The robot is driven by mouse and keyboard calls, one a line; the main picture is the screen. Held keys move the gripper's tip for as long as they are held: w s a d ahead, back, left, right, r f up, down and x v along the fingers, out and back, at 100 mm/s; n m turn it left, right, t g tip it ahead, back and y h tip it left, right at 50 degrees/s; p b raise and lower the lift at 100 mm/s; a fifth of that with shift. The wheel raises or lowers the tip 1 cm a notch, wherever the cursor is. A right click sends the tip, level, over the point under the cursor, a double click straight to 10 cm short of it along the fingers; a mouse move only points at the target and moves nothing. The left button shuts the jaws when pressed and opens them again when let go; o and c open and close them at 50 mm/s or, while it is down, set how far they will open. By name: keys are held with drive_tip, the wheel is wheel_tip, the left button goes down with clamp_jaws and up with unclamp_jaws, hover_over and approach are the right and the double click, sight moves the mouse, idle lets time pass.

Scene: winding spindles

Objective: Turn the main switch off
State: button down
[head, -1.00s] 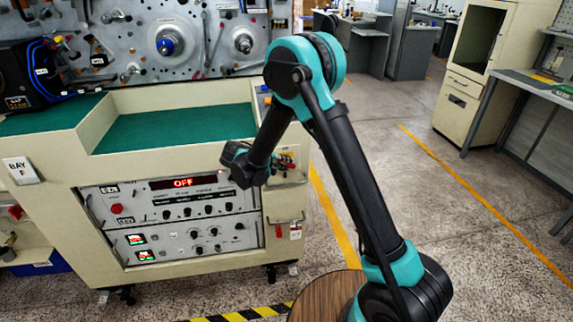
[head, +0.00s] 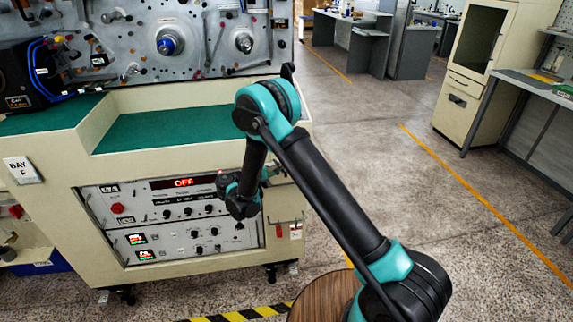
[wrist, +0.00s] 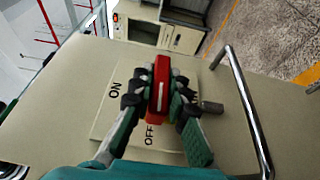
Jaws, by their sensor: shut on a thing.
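The main switch's red handle (wrist: 161,84) is between the fingers of my gripper (wrist: 160,93) in the wrist view, and the gripper is shut on it. The handle lies nearly upright in the picture, its lower end close to the OFF label (wrist: 150,133). The ON label (wrist: 115,90) is to the left on the pale switch plate (wrist: 103,127). In the head view my arm's wrist hides the fingers and most of the switch at the console's right side.
A metal bar handle (wrist: 243,105) runs close to the right of my gripper. The console (head: 180,262) has a control panel (head: 160,235) whose red display (head: 183,182) reads OFF. A red tag (head: 278,230) hangs at its right. Open floor (head: 400,190) lies right.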

drive_tip(key=shift+w+a, duration=0.1)
idle(0.3)
drive_tip(key=c, duration=1.5)
unclamp_jaws()
drive_tip(key=shift+a, duration=0.1)
drive_tip(key=v, duration=1.2)
